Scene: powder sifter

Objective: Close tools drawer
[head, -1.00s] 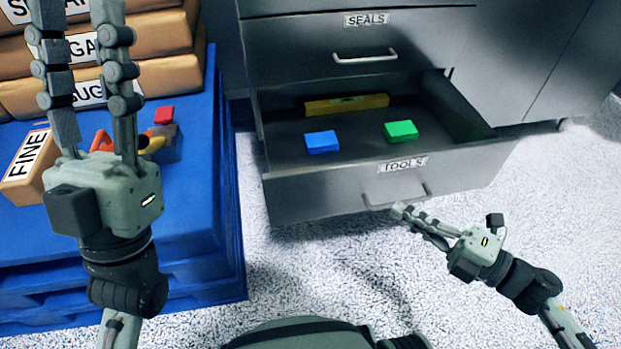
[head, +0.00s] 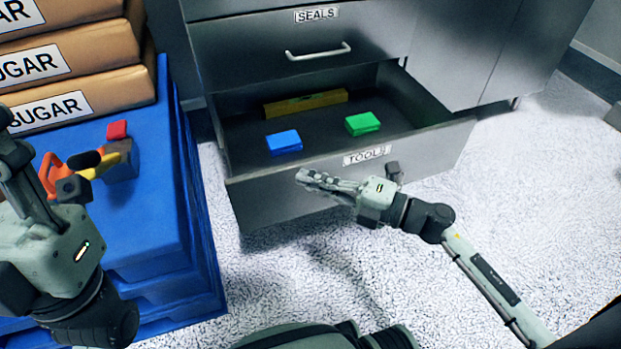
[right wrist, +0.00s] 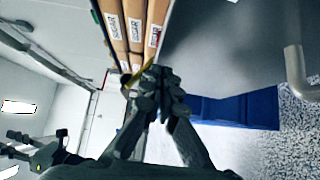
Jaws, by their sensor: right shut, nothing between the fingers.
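The tools drawer (head: 270,200) is pulled out, its grey front labelled TOOLS. It holds a blue block (head: 284,142), a green block (head: 362,123) and a yellow level (head: 305,102). My right gripper (head: 306,177) is shut and empty in front of the drawer's face, its fingers pointing left. It covers the drawer's handle in the head view; contact cannot be told. In the right wrist view its fingers (right wrist: 155,78) are together, with the grey drawer front (right wrist: 230,45) and handle (right wrist: 296,75) to their right. My left gripper (head: 20,165) is partly cut off at the left edge.
A closed seals drawer (head: 300,35) sits above the tools drawer. On the left, a blue pallet (head: 150,210) carries stacked sugar bags (head: 75,65) and an orange-yellow tool (head: 85,170). The pale floor (head: 530,220) right of the drawer is clear.

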